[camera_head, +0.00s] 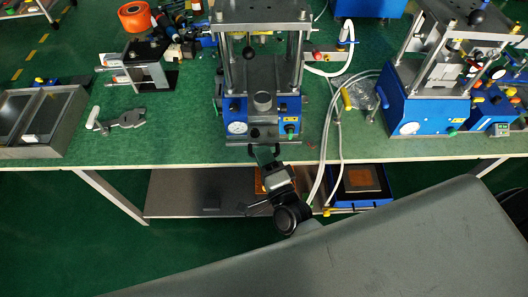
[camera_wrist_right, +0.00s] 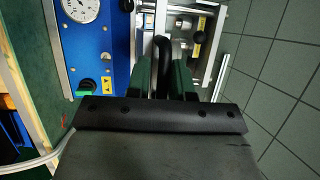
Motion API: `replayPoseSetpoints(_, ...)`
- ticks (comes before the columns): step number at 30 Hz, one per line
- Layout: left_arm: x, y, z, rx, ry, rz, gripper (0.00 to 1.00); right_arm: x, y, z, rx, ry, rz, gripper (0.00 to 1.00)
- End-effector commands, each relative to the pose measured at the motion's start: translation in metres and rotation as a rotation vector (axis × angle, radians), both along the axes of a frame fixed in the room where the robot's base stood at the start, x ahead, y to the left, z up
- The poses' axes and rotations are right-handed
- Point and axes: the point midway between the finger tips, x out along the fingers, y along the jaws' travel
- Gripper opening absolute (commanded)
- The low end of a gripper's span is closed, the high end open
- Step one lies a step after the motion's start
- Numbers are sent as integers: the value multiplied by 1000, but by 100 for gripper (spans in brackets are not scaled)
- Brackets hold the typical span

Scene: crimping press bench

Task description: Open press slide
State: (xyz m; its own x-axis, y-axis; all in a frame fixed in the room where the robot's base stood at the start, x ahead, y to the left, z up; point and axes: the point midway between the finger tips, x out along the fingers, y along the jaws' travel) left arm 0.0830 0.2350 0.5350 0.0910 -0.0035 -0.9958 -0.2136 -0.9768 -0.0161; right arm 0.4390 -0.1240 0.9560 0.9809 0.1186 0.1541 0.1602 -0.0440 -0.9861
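The press (camera_head: 235,106) with its blue base stands at the middle of the green bench, with a gauge and a green button on its front. Its metal slide (camera_head: 262,76) lies between the posts, with a round metal piece (camera_head: 263,102) near its front. My right gripper (camera_head: 264,151) is at the front of the press, by the bench edge. In the right wrist view, its green fingers (camera_wrist_right: 165,82) stand close on both sides of the black slide handle (camera_wrist_right: 164,53) and appear shut on it. The fingers hide part of the handle. My left gripper is not in view.
A second blue press (camera_head: 425,108) stands at the right. White hoses (camera_head: 322,150) hang over the bench front beside my right arm. A grey tray (camera_head: 72,108) and a grey metal tool (camera_head: 120,119) lie at the left. A lower shelf (camera_head: 200,190) sits under the bench.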

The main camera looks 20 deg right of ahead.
Motion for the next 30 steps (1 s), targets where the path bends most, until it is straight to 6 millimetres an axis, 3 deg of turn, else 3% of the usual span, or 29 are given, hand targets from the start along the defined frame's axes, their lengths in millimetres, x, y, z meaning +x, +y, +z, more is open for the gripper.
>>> replayPoseSetpoints(3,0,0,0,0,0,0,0,1,0,1,0,-2,-1,37)
replayPoseSetpoints(14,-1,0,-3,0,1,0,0,-6,-2,-1,0,-4,-2,37)
replayPoseSetpoints(24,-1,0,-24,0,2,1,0,-70,-9,-14,-1,-1,0,37)
replayPoseSetpoints(30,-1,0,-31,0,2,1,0,-98,-12,-16,0,-3,-1,37)
